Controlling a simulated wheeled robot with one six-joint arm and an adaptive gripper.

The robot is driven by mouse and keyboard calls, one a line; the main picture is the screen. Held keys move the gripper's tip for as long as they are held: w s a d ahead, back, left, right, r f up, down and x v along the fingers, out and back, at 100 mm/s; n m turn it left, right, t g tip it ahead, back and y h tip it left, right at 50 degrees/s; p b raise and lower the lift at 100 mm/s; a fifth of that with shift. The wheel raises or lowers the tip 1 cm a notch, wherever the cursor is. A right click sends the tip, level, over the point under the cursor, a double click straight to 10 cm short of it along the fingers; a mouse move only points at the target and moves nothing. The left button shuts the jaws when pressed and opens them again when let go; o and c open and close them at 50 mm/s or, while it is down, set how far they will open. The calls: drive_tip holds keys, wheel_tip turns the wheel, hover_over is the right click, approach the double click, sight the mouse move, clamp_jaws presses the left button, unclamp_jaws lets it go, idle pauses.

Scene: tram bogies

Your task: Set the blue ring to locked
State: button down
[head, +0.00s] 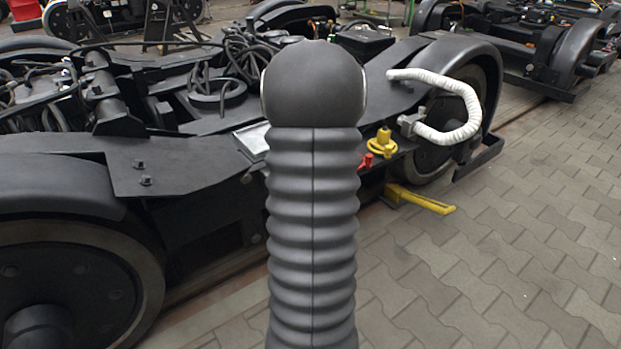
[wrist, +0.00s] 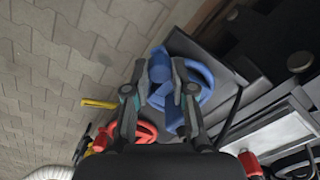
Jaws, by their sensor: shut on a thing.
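The blue ring (wrist: 207,76) shows in the wrist view on a dark bogie part, with a blue block-like piece standing up from it. My gripper (wrist: 159,72) has its two fingers on either side of that blue piece and is shut on it. The fingers cover part of the ring, and I cannot read any lock marking. In the head view my arm fills the middle of the picture and hides the blue ring and my gripper.
A red ring (wrist: 146,131) lies close beside my gripper's left finger. A yellow bar (head: 420,200), a yellow fitting (head: 382,144), a small red part (head: 366,162) and a white hose (head: 462,105) are on the bogie's side. Paved floor (head: 510,270) is clear at right.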

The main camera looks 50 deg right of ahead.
drive_tip(key=c, duration=1)
unclamp_jaws()
drive_tip(key=shift+w, duration=0.1)
drive_tip(key=shift+o, duration=0.2)
drive_tip(key=shift+r, duration=0.1)
wheel_tip(320, 180, up, 12)
